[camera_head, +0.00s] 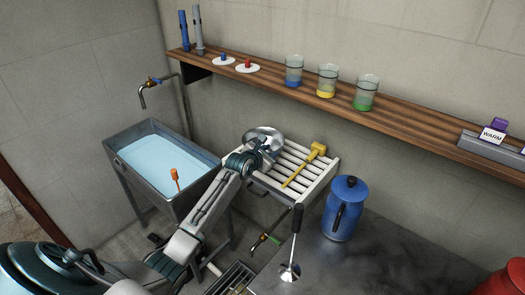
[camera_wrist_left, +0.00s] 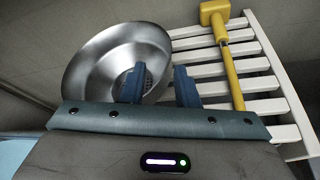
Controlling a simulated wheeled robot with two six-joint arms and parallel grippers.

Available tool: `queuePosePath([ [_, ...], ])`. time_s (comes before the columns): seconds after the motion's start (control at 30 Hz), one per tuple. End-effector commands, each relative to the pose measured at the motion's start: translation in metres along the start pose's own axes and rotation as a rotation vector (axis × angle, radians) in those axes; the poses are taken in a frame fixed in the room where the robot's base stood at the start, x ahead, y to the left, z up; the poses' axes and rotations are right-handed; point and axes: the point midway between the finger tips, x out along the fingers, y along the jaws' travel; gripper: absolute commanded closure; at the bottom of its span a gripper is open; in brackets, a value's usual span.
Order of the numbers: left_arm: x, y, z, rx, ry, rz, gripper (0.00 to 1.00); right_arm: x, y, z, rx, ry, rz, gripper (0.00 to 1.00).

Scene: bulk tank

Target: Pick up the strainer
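The strainer is a shiny metal bowl (camera_wrist_left: 100,55) with a perforated patch at its bottom. It rests tilted at the left part of the white slatted rack, and it also shows in the head view (camera_head: 258,134). My left gripper (camera_head: 272,147) reaches over the rack at the bowl's right side. In the left wrist view my left gripper (camera_wrist_left: 160,72) has its two blue fingers apart, one over the bowl's inside and one beyond its right rim. The rim lies between them; I see no clear contact. My right gripper is not in view.
A yellow long-handled tool (camera_head: 305,163) lies on the slatted rack (camera_head: 327,172), right of the bowl. A water-filled sink (camera_head: 150,150) with an orange-handled tool (camera_head: 174,175) stands left. A blue lidded jug (camera_head: 345,212) and a ladle (camera_head: 294,240) stand right. A shelf (camera_head: 415,112) runs above.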

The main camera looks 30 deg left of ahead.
Motion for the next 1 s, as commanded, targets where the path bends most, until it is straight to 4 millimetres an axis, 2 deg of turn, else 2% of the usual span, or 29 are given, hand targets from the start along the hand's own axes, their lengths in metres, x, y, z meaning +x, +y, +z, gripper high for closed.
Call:
queuePosePath([
  [0.13, 0.019, 0.0, 0.005, -0.003, 0.0, 0.0, 0.72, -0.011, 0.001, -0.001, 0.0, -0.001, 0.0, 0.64],
  [0.3, 0.037, -0.001, 0.003, -0.002, 0.001, 0.0, 0.72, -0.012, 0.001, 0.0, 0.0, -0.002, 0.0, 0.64],
  [0.63, 0.041, -0.001, 0.002, 0.0, 0.0, 0.001, 0.72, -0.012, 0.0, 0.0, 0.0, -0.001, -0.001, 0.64],
  [0.77, 0.041, -0.001, 0.002, 0.0, 0.0, 0.001, 0.98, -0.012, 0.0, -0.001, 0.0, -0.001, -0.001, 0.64],
  [1.0, 0.041, -0.001, 0.001, 0.0, 0.001, 0.0, 1.0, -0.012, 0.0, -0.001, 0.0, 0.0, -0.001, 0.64],
])
